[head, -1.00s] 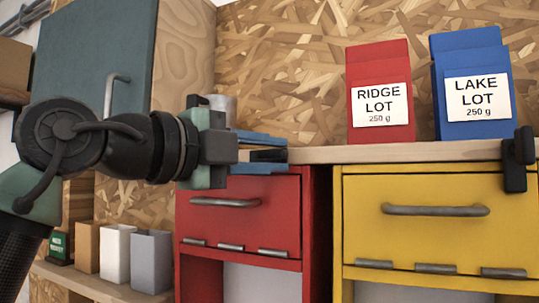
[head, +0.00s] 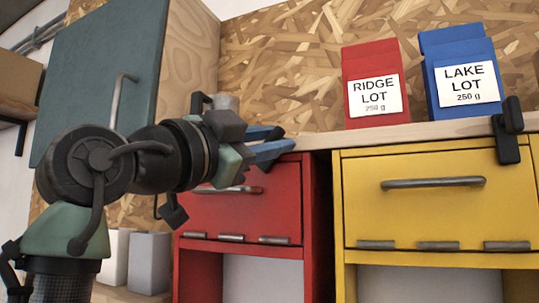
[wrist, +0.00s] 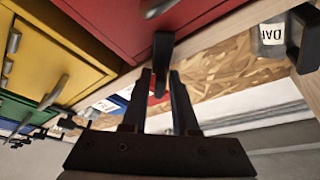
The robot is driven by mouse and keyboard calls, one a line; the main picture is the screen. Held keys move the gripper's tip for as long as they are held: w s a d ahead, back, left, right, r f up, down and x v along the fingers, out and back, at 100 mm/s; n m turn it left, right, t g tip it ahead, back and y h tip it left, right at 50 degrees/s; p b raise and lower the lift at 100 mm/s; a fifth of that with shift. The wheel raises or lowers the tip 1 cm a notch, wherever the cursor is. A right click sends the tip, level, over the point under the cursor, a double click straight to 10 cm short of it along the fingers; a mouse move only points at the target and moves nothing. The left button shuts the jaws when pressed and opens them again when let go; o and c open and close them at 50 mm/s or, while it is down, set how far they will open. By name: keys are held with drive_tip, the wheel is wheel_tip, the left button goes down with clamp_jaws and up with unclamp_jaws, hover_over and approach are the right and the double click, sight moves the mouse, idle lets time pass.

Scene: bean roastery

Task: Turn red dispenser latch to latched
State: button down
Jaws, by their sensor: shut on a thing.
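The red dispenser (head: 240,212) is under the wooden shelf, with a grey bar handle across its closed front. In the head view, my gripper (head: 270,145) is at its upper edge, by the shelf edge, and covers the latch. The wrist view shows the red dispenser (wrist: 120,25) at the top and a dark latch lever (wrist: 163,50) beside it. The fingertips of my gripper (wrist: 161,80) are on either side of the lever's end, shut on it. The lever's exact angle and pivot are hard to tell.
The yellow dispenser (head: 440,218) stands to the right, with a black latch (head: 507,130) at the shelf edge. Red (head: 372,85) and blue (head: 460,75) bags stand on the shelf (head: 400,134). A teal door (head: 100,70) is behind my arm. A labelled jar (wrist: 270,38) shows in the wrist view.

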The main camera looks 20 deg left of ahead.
drive_tip(key=n+t+y+b, duration=0.1)
drive_tip(key=n, duration=0.2)
drive_tip(key=n+y+b, duration=0.1)
drive_tip(key=n, duration=0.2)
drive_tip(key=shift+s+d+r+t, duration=0.15)
drive_tip(key=shift+d+r+t, duration=0.05)
drive_tip(key=shift+t, duration=0.2)
drive_tip(key=shift+r+n+t+y+b, duration=0.1)
drive_tip(key=shift+n+t+y+b, duration=0.1)
drive_tip(key=shift+n+y, duration=0.95)
drive_tip(key=shift+n+t+y+b, duration=0.15)
drive_tip(key=shift+n+y, duration=0.4)
drive_tip(key=shift+n, duration=1.1)
drive_tip(key=shift+a, duration=0.1)
drive_tip(key=c, duration=0.9)
unclamp_jaws()
drive_tip(key=shift+w, duration=0.2)
drive_tip(key=shift+f, duration=0.3)
